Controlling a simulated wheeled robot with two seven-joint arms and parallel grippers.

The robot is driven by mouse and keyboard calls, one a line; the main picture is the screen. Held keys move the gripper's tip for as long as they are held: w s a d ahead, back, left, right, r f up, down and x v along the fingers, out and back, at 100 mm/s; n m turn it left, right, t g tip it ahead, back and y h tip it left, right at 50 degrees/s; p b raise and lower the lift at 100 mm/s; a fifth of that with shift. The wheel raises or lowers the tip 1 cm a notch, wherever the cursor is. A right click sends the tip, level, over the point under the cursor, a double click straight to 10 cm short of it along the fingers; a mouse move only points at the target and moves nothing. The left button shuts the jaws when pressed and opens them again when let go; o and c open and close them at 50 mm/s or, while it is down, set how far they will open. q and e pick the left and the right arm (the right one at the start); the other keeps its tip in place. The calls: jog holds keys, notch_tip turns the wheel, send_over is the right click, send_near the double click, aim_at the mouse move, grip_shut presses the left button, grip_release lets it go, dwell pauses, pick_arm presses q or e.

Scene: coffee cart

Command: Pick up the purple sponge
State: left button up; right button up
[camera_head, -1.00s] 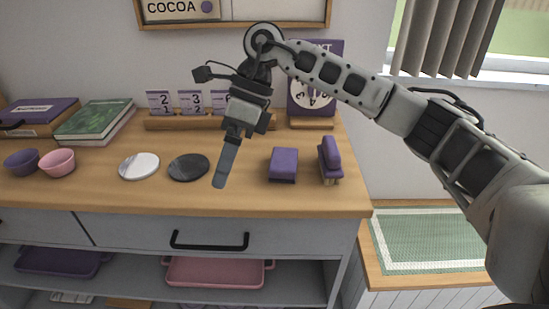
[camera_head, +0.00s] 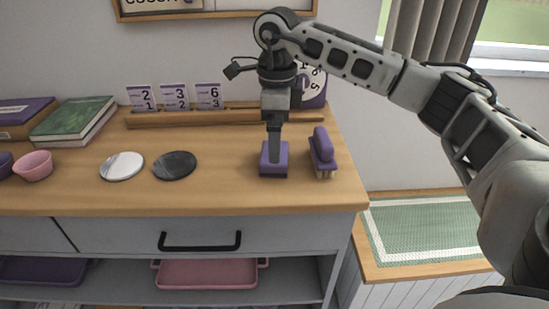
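The purple sponge (camera_head: 282,171) lies on the wooden counter, left of a purple brush. My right gripper (camera_head: 274,158) points straight down over the sponge, and its fingers overlap the sponge's middle in this view. I see the fingers edge-on as one narrow bar, so the gap between them is hidden. I cannot tell whether they touch the sponge. My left gripper is not in view.
The purple brush (camera_head: 322,154) stands close to the right of the sponge. A dark disc (camera_head: 174,165) and a white disc (camera_head: 122,166) lie to the left. A wooden rail with number cards (camera_head: 175,98) stands behind. The counter in front is clear.

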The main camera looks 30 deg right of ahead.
jog(key=shift+w+f, duration=0.15)
jog(key=shift+f, duration=1.2)
jog(key=shift+w+f, duration=0.1)
jog(key=shift+f, duration=1.2)
jog(key=c, duration=0.9)
